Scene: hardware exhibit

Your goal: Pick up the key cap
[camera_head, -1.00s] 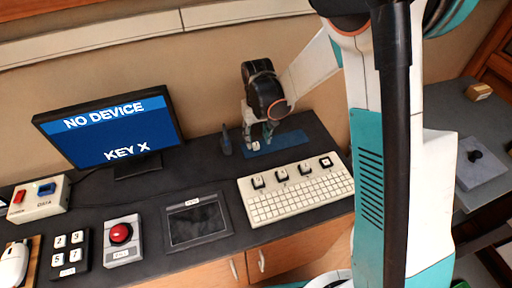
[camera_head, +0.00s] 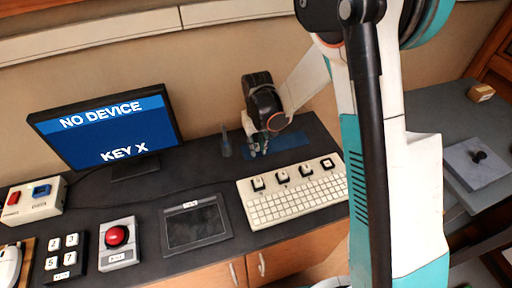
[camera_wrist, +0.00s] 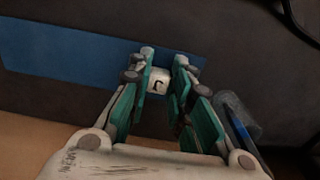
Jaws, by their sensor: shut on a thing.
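A small white key cap (camera_wrist: 157,84) with a dark mark sits between the two fingers of my gripper (camera_wrist: 163,68) in the wrist view. My gripper is shut on it, with one finger on each side. In the head view my gripper (camera_head: 258,150) points down at the back of the desk, over the left part of a blue mat (camera_head: 292,140). The blue mat also shows in the wrist view (camera_wrist: 75,55). In the head view the cap is too small and covered to make out clearly.
A white keyboard (camera_head: 290,205) with several larger dark-based keys stands in front of the mat. A dark upright holder (camera_head: 226,146) stands just left of my gripper. A monitor (camera_head: 110,125) reads "NO DEVICE, KEY X". A tablet (camera_head: 196,228) and red button (camera_head: 116,236) lie nearer.

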